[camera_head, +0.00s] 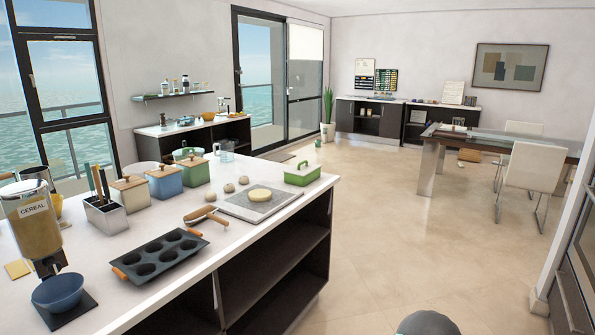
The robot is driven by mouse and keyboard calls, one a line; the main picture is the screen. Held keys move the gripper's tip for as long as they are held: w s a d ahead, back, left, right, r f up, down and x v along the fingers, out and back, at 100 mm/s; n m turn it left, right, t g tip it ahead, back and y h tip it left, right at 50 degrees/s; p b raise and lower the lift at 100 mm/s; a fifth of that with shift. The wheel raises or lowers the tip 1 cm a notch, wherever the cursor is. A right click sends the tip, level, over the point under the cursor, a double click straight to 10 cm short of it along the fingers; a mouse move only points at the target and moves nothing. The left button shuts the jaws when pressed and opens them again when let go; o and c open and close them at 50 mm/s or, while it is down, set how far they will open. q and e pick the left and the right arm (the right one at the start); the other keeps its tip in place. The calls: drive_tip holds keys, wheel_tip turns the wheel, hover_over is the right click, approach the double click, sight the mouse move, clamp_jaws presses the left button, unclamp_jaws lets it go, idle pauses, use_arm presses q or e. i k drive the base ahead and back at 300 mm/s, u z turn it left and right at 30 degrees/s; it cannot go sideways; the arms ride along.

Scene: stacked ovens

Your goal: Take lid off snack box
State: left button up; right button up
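A small green and white box with a raised handle (302,173), which looks like the snack box, stands at the far right end of the white island counter (255,235). Its green top appears to be on; the seam between lid and body is too small to make out. Neither of my grippers is in view, so nothing is seen touching the box.
On the counter near the box are a pastry board with dough (259,201), a rolling pin (205,215), a muffin tray (160,257), canisters (165,181) and a cereal dispenser (35,220). The floor (415,235) right of the island is clear.

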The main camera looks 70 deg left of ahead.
sight(303, 169)
drive_tip(key=z, duration=1.25)
drive_tip(key=i, duration=0.15)
drive_tip(key=u, duration=3.3)
drive_tip(key=i, duration=1.7)
drive_tip(key=z, duration=0.2)
